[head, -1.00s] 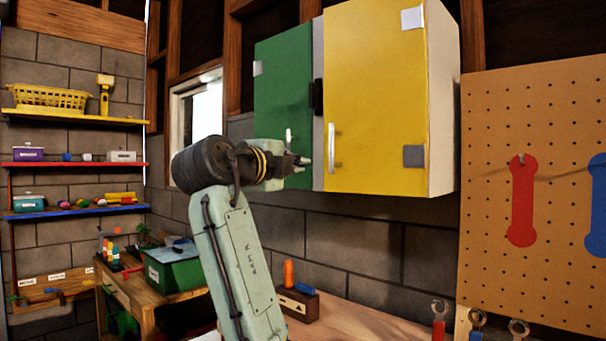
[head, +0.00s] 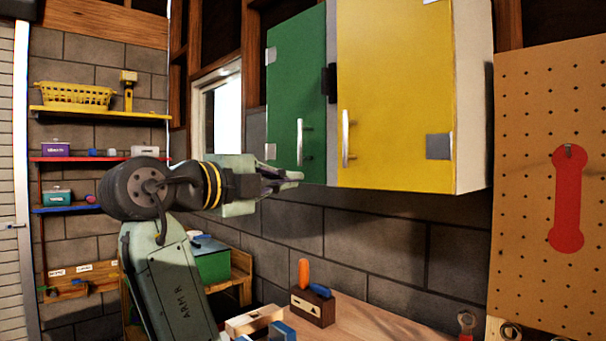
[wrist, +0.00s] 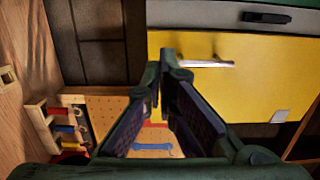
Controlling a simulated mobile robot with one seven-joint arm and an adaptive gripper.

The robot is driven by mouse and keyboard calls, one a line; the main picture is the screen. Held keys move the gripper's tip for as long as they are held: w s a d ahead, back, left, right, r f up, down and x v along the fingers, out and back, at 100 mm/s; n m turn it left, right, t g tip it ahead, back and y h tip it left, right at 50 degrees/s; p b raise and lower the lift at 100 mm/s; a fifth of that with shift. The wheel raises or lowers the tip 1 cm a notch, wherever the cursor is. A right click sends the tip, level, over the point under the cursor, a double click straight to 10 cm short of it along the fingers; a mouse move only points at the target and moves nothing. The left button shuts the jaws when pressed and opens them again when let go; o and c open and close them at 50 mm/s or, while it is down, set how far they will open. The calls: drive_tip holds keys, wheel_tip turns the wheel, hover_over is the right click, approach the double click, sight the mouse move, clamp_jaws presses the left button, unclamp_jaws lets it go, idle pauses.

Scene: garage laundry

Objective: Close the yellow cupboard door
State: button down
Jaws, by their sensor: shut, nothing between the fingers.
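The yellow cupboard door (head: 395,95) is on the right of the wall cupboard. It looks flush with the cupboard front; I cannot tell whether a small gap is left. Its upright silver handle (head: 346,138) is near its left edge. In the wrist view the yellow door (wrist: 240,95) fills the right, with its handle (wrist: 190,63) just beyond the fingertips. My gripper (head: 292,177) is shut and empty. In the head view it is left of the yellow handle, near the green door's lower edge. I see no contact with the yellow door.
The green door (head: 295,90) looks closed, beside a grey strip with a black catch (head: 331,83). The pegboard (head: 540,190) is at right. The workbench (head: 365,325) below holds a wooden block (head: 312,305) with tools. The wall under the cupboard is clear.

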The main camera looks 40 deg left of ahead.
sight(341, 176)
drive_tip(key=w+p, duration=0.5)
drive_tip(key=w, duration=0.7)
drive_tip(key=shift+w+a+r, duration=0.1)
drive_tip(key=shift+w+a, duration=0.05)
drive_tip(key=shift+w, duration=0.25)
drive_tip(key=shift+w+p, duration=0.35)
drive_tip(key=shift+w, duration=0.15)
